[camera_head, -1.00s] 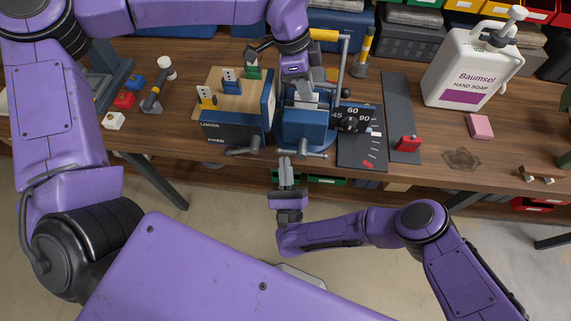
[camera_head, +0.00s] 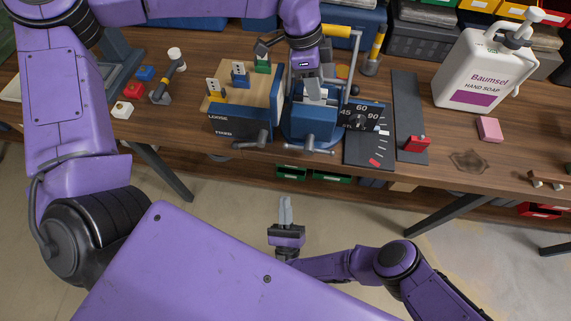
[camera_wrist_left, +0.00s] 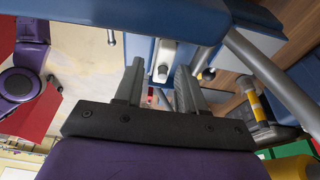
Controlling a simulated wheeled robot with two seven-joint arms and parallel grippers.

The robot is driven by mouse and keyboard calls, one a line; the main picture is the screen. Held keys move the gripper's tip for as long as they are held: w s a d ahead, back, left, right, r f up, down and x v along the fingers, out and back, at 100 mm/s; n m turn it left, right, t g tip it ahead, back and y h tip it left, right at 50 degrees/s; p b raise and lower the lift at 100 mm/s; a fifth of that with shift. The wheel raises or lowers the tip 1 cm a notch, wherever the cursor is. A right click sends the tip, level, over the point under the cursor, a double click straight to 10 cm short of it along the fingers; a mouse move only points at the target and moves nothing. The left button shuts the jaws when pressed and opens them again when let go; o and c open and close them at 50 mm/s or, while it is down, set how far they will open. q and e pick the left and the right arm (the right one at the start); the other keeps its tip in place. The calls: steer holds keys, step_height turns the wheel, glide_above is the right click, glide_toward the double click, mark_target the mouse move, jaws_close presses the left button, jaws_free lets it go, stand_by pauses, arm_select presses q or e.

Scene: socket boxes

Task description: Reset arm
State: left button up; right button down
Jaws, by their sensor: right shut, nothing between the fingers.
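My left gripper (camera_head: 315,92) is over the blue vise-like fixture (camera_head: 309,122) on the workbench, pointing down. In the left wrist view its two fingers (camera_wrist_left: 160,72) stand apart with a gap between them, and I see nothing clamped there. Blue and light grey fixture parts show beyond the fingers. My right gripper (camera_head: 286,208) is below the bench's front edge, in front of the bench, pointing up in the picture. Its fingers are together and empty.
Left of the fixture stands a LOOSE/FIXED box (camera_head: 240,127) with several socket pieces on top. Right of it are an angle dial board (camera_head: 368,152), a grey strip (camera_head: 408,100) with a red block (camera_head: 416,144), and a soap bottle (camera_head: 475,75). Bare floor surrounds my right gripper.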

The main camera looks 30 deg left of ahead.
arm_select(q)
steer(key=shift+r, duration=0.1)
steer(key=shift+w, duration=0.1)
steer(key=shift+o, duration=0.8)
steer(key=shift+r, duration=0.1)
steer(key=shift+w+a, duration=0.1)
steer(key=shift+c, duration=0.4)
steer(key=shift+r, duration=0.15)
steer(key=shift+w+r+p, duration=0.1)
steer(key=shift+r+p, duration=0.45)
steer(key=shift+r, duration=0.1)
steer(key=shift+c, duration=0.3)
steer(key=shift+o, duration=0.9)
steer(key=shift+r+p, duration=0.3)
steer(key=shift+r, duration=0.1)
steer(key=shift+o, duration=0.2)
steer(key=shift+s+r+p, duration=0.2)
steer(key=shift+r+p, duration=1.15)
steer(key=shift+r, duration=0.85)
